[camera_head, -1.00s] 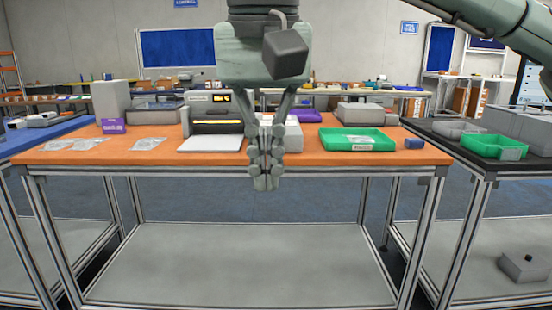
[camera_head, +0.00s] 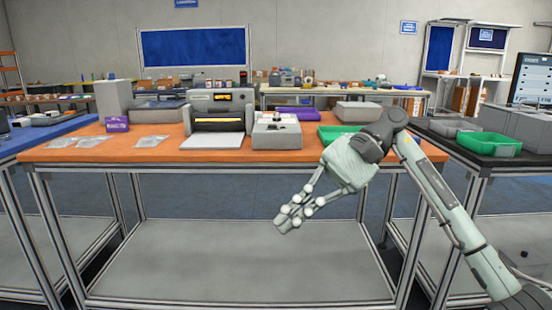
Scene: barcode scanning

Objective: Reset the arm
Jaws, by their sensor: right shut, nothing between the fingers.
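My right gripper (camera_head: 288,219) is shut and empty. It hangs in front of the orange-topped table (camera_head: 270,163), below its front edge, with the fingers pointing down and left. My right arm (camera_head: 440,200) comes in from the lower right and partly hides the table's right end and a green tray (camera_head: 331,134). My left gripper is not in the view.
On the table stand a label printer (camera_head: 218,106), a grey device (camera_head: 277,134), a purple box (camera_head: 116,124) and clear bags (camera_head: 152,142). A black-topped table (camera_head: 440,133) with another green tray (camera_head: 489,143) stands at the right. The table's lower shelf (camera_head: 220,260) is bare.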

